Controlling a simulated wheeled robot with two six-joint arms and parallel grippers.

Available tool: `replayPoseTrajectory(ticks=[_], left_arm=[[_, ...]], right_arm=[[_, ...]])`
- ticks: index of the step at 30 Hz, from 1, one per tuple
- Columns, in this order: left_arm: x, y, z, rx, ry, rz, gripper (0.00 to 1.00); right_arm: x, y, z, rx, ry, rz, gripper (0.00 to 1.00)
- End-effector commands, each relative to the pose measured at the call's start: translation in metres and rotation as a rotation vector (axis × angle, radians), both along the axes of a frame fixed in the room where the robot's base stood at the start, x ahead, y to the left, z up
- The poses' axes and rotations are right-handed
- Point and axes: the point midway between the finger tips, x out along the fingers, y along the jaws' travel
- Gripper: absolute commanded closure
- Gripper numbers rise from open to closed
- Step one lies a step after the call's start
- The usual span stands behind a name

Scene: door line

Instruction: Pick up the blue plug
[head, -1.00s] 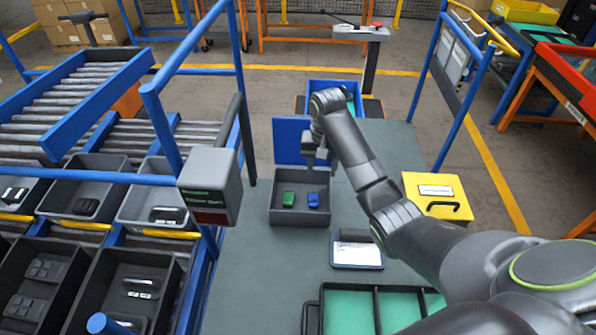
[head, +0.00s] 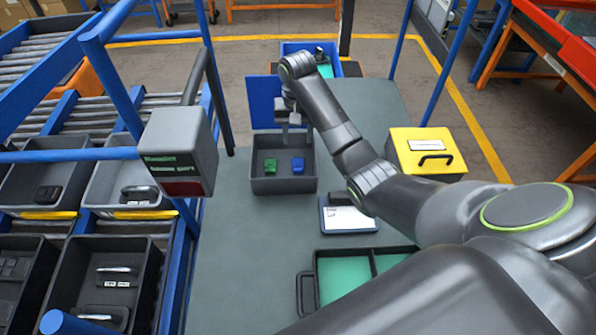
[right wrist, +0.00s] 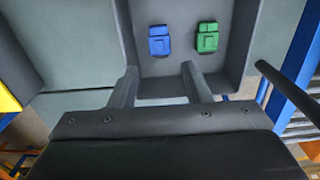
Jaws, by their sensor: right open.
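The blue plug (head: 297,165) lies on the floor of a grey bin (head: 284,186), right of a green plug (head: 270,165). My right gripper (head: 284,134) hangs over the back part of the bin, above and behind the plugs, apart from them. In the right wrist view the blue plug (right wrist: 159,40) and the green plug (right wrist: 207,37) lie beyond my two spread fingers (right wrist: 158,80), with nothing between the fingers. My left gripper is not in view.
A blue panel (head: 264,102) stands upright behind the bin. A grey box on a post (head: 180,147) is to its left. A white-labelled tablet (head: 349,216), a yellow case (head: 427,150) and a green-lined tray (head: 345,278) share the table.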

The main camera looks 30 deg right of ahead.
Motion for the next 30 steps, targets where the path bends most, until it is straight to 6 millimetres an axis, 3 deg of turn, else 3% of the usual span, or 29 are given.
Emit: replayPoseTrajectory(ticks=[1,5,14,22,30], left_arm=[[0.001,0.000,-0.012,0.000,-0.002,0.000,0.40],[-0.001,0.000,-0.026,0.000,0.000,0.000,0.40],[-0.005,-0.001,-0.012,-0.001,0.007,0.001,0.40],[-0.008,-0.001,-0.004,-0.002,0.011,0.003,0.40],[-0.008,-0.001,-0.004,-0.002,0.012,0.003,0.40]], right_arm=[[0.000,0.000,-0.013,0.000,0.000,0.000,0.56],[0.000,0.000,-0.032,0.001,0.000,0.001,0.56],[-0.002,0.001,-0.059,0.001,0.003,0.000,0.56],[-0.004,0.001,-0.097,0.001,0.003,0.000,0.56],[-0.003,0.000,-0.104,0.000,0.000,0.001,0.56]])
